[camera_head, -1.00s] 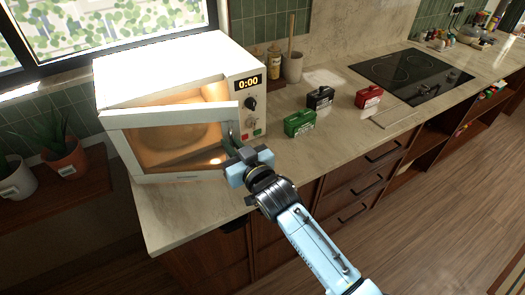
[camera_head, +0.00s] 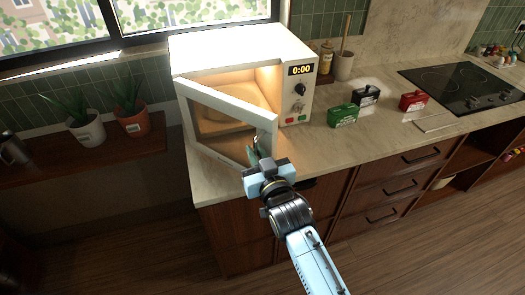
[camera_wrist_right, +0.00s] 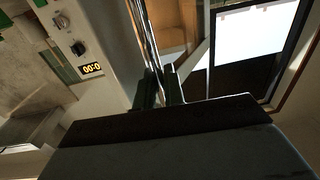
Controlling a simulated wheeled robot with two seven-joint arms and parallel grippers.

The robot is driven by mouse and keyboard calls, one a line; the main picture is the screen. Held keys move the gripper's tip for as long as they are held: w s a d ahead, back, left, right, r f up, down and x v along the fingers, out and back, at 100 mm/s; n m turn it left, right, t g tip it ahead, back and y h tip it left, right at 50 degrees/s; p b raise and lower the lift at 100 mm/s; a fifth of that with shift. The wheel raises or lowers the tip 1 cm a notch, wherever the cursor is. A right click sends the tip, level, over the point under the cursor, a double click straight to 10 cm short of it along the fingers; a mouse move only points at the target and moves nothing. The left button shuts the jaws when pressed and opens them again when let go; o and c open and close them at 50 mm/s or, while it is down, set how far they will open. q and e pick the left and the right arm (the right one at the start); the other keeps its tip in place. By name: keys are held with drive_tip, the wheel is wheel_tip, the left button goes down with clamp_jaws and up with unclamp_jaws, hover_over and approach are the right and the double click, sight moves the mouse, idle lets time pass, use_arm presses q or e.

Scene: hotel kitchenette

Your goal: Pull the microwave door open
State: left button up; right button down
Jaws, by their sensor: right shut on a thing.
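The white microwave (camera_head: 240,52) stands on the counter with its inside lit and its display reading 0:00. Its door (camera_head: 230,103) is hinged at the left and stands partly open, its free right edge swung out toward me. My right gripper (camera_head: 259,150) is at that free edge, shut on the door handle (camera_head: 263,142). In the right wrist view the gripper's dark fingers (camera_wrist_right: 162,88) close around the long handle bar (camera_wrist_right: 144,38). The microwave display (camera_wrist_right: 91,69) shows there too. My left gripper is in no view.
Green, black and red boxes (camera_head: 343,116) stand on the counter right of the microwave, before a dark cooktop (camera_head: 460,88). Potted plants (camera_head: 85,125) stand on a wooden shelf at left. The floor (camera_head: 420,250) in front of the cabinets is clear.

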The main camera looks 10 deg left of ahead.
drive_tip(key=c, duration=1.8)
unclamp_jaws()
drive_tip(key=shift+a, duration=0.15)
drive_tip(key=shift+c, duration=0.2)
drive_tip(key=shift+s, duration=0.1)
drive_tip(key=v, duration=1.3)
drive_tip(key=shift+b, duration=0.3)
